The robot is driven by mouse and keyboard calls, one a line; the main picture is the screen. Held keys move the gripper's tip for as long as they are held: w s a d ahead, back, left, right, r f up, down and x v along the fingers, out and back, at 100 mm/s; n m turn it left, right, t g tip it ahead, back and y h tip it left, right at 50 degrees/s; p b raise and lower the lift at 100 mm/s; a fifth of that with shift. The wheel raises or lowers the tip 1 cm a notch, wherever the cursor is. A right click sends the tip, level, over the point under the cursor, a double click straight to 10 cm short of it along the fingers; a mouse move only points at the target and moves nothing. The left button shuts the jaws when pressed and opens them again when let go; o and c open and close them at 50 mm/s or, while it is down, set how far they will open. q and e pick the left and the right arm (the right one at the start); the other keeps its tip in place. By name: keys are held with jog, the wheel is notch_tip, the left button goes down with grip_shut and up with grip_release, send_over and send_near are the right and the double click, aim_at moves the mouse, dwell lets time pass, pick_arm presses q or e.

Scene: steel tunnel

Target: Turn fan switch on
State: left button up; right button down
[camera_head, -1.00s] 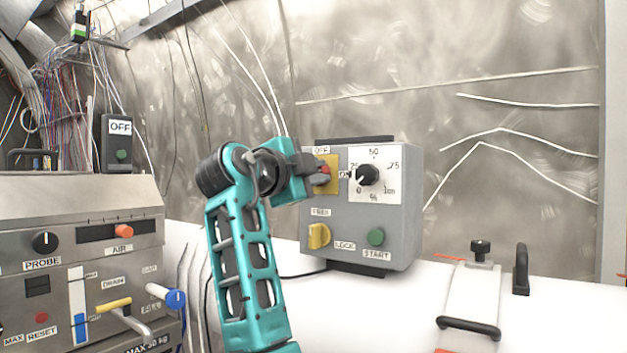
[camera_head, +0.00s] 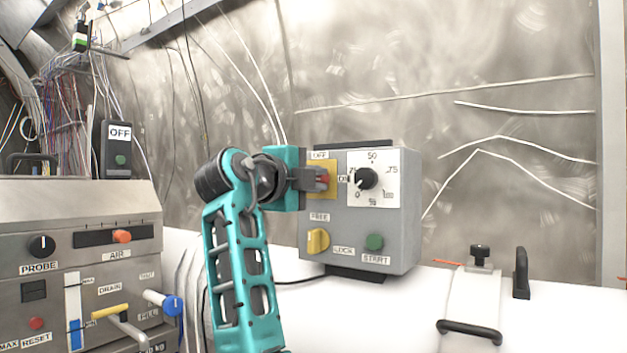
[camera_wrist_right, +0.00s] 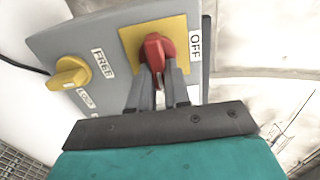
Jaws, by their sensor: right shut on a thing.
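The fan switch is a red knob (camera_head: 325,180) on a yellow plate (camera_head: 329,194) at the upper left of a grey control box. An OFF label sits above it and an ON label to its right. In the right wrist view the red knob (camera_wrist_right: 153,50) has its narrow handle between my fingers, turned sideways to the OFF label (camera_wrist_right: 195,45). My right gripper (camera_head: 318,180) is shut on this knob; it also shows in the right wrist view (camera_wrist_right: 158,82). The fingers partly hide the knob, and the ON label is hidden in the wrist view. My left gripper is out of view.
The box (camera_head: 405,235) also carries a black dial (camera_head: 366,179), a yellow FREE/LOCK knob (camera_head: 317,240) and a green START button (camera_head: 374,242). A steel panel (camera_head: 60,215) with levers stands at left. The white surface right of the box holds a clamp (camera_head: 473,290).

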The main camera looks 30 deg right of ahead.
jog(key=shift+f, duration=0.1)
jog(key=c, duration=1.1)
grip_release()
jog(key=v, duration=1.3)
